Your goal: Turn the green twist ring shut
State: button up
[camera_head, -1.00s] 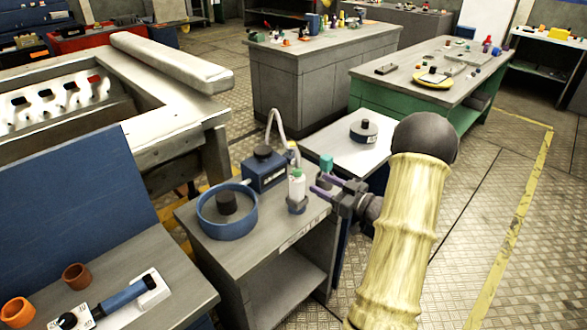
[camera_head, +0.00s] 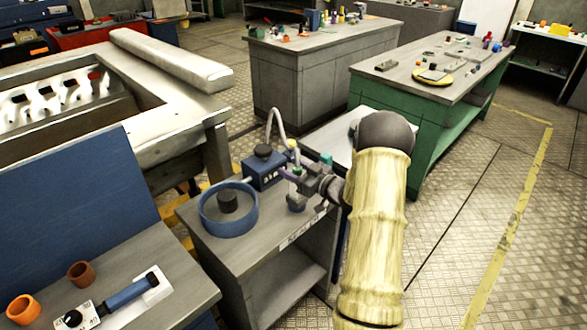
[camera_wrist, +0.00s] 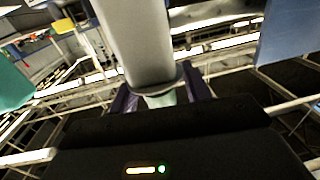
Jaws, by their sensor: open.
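A small upright white bottle with a green ring near its top stands in a dark holder (camera_head: 297,204) on the grey bench. In the head view my gripper now covers most of the bottle and ring. My gripper (camera_head: 291,183) reaches in from the right at the bottle's upper part, its purple fingers apart. In the wrist view a pale green part (camera_wrist: 163,99) shows between the purple fingers, below a large grey-white body (camera_wrist: 140,40). My gripper (camera_wrist: 160,97) is open there, and I cannot tell whether the fingers touch the green part.
A blue box (camera_head: 263,170) with a grey hose stands just behind, and a blue round tray (camera_head: 229,226) is to the left. A teal block (camera_head: 326,159) is close to my gripper's right. Floor on the right is clear.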

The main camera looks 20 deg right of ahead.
jog(key=c, duration=1)
jog(key=shift+n+y, duration=0.4)
jog(key=shift+y, duration=0.1)
jog(key=n+g+y, duration=0.3)
jog(key=y, duration=0.1)
jog(key=shift+s+a, duration=0.1)
jog(key=shift+s, duration=0.05)
jog(key=shift+s+a+n+g+y+b, duration=0.1)
jog(key=shift+n+g+y+b, duration=0.1)
jog(key=shift+n+g+y, duration=0.8)
jog(key=shift+s+a+n+g+y+b, duration=0.15)
jog(key=shift+n+g+y, duration=0.45)
jog(key=shift+g, duration=0.8)
jog(key=o, duration=1)
